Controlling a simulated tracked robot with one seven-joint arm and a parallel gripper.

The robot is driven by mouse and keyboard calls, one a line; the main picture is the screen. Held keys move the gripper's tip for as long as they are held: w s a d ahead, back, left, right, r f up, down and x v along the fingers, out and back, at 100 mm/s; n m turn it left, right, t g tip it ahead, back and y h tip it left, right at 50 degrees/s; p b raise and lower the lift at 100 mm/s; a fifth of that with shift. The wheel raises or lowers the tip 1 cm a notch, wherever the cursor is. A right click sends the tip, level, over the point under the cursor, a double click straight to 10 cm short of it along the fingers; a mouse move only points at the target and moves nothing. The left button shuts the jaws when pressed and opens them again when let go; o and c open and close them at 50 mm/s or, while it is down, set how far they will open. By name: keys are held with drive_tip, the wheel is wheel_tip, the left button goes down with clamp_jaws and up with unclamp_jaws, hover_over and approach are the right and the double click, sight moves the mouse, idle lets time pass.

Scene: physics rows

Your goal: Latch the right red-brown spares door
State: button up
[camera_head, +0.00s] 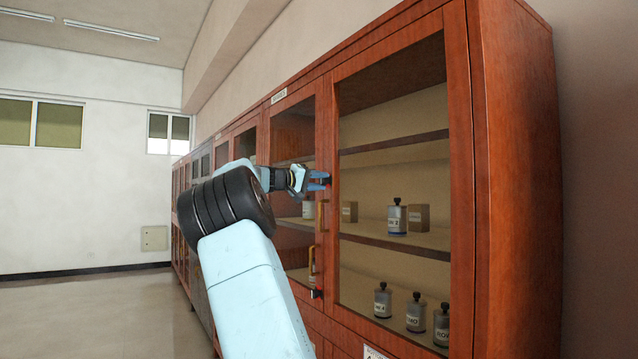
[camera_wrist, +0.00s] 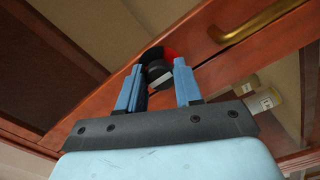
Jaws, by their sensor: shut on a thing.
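The right red-brown spares door (camera_head: 457,190) has a large glass pane and looks flush with the cabinet front. My gripper (camera_head: 322,181) is at this door's left edge, above a brass handle (camera_head: 321,217). In the wrist view my gripper (camera_wrist: 158,85) has its blue fingers on either side of a black knob (camera_wrist: 157,72) with a red part behind it, and is shut on it. The brass handle also shows in the wrist view (camera_wrist: 262,18). The knob's exact turn is hard to tell.
Another black and red latch piece (camera_head: 316,294) sits lower on the door edge, near a second brass handle (camera_head: 312,264). Bottles (camera_head: 397,217) and a small box (camera_head: 419,217) stand on shelves behind the glass. The floor at left (camera_head: 90,315) is clear.

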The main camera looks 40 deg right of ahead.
drive_tip(key=o, duration=0.8)
drive_tip(key=shift+w+f, duration=0.15)
drive_tip(key=shift+f, duration=0.1)
drive_tip(key=shift+o, duration=1.2)
drive_tip(key=shift+r, duration=0.1)
drive_tip(key=a, duration=1.3)
drive_tip(key=shift+w+a, duration=0.4)
